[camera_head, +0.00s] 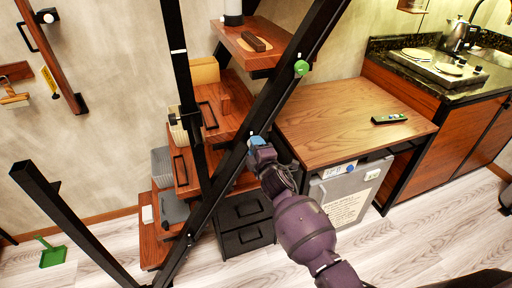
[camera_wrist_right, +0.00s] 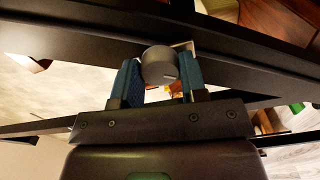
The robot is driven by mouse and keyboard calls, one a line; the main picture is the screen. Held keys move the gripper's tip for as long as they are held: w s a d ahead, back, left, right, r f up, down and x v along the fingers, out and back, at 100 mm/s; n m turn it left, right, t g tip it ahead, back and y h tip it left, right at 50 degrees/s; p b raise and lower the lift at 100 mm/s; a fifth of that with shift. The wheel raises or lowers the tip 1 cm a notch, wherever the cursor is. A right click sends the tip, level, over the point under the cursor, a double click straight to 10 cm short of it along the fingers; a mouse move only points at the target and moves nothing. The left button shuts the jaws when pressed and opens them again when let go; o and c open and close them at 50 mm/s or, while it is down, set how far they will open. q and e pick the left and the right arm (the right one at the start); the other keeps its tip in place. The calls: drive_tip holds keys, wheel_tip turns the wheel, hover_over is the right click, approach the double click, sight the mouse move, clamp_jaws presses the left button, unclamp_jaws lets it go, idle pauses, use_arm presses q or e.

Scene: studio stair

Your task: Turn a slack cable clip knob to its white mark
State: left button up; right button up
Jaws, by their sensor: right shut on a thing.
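A grey round knob (camera_wrist_right: 159,64) sits against the black stair beam (camera_wrist_right: 70,42) in the right wrist view. A small pale line shows on its lower right side. A whitish piece (camera_wrist_right: 184,47) shows just behind its upper right edge; I cannot tell whether it is the white mark. My right gripper (camera_wrist_right: 160,80) has its blue fingers on both sides of the knob, shut on it. In the head view the right gripper (camera_head: 257,142) is at the slanted beam and hides this knob. A green round piece (camera_head: 301,67) sits higher on the same beam. My left gripper is out of view.
Wooden stair steps (camera_head: 225,120) with boxes stand behind the beam. A wooden table (camera_head: 345,118) with a remote (camera_head: 388,119) is at the right, above a grey cabinet. A black post (camera_head: 70,220) stands at lower left. A green dustpan (camera_head: 52,257) lies on the floor.

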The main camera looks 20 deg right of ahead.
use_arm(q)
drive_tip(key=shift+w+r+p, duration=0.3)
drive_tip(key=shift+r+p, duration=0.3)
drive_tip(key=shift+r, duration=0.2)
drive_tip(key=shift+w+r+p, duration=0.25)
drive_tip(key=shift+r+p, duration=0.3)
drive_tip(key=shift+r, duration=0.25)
use_arm(e)
drive_tip(key=shift+m, duration=5.6)
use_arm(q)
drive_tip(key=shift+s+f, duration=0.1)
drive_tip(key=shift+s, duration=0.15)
use_arm(e)
drive_tip(key=shift+f, duration=0.1)
drive_tip(key=o, duration=0.9)
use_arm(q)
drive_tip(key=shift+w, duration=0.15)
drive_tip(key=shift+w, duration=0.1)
